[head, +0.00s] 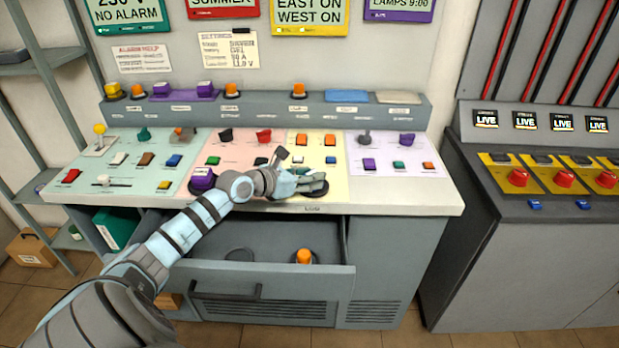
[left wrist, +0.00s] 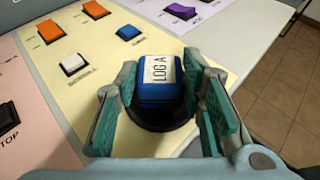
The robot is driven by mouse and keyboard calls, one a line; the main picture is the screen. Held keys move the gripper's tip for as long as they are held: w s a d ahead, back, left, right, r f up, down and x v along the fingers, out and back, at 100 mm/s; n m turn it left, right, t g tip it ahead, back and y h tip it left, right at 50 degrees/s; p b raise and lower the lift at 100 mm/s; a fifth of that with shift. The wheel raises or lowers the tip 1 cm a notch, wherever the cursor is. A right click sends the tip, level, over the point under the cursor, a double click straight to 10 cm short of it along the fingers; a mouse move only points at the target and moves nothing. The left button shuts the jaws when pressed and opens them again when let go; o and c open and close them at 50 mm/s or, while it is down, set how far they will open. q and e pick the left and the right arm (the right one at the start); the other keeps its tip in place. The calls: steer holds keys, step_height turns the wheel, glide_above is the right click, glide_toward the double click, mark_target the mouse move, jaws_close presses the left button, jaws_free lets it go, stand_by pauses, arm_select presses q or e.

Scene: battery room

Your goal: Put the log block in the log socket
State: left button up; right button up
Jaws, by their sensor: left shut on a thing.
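My left gripper (head: 302,182) is over the cream panel of the control desk, near its front edge. In the left wrist view the gripper (left wrist: 165,108) is shut on a blue block (left wrist: 162,92) with a white "LOG A" label on top, the log block. The block sits between the two green finger pads. A dark round socket (left wrist: 160,138) shows directly below it and in the head view (head: 319,189). I cannot tell whether the block is fully seated in it. The desk edge below reads "LOG". The right gripper is not in view.
A purple block (head: 203,178) stands left of my gripper. An open drawer (head: 270,268) below the desk holds an orange block (head: 304,257) and a dark round piece (head: 240,255). Buttons and switches cover the desk. A back ledge (head: 270,112) carries more blocks.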

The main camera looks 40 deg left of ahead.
arm_select(q)
steer(key=o, duration=1.1)
steer(key=shift+o, duration=0.2)
steer(key=p+v, duration=0.3)
steer(key=v, duration=0.2)
steer(key=shift+s+r, duration=0.1)
steer(key=shift+r, duration=0.2)
steer(key=p+v, duration=0.6)
steer(key=p, duration=0.1)
steer(key=shift+s+p, duration=0.4)
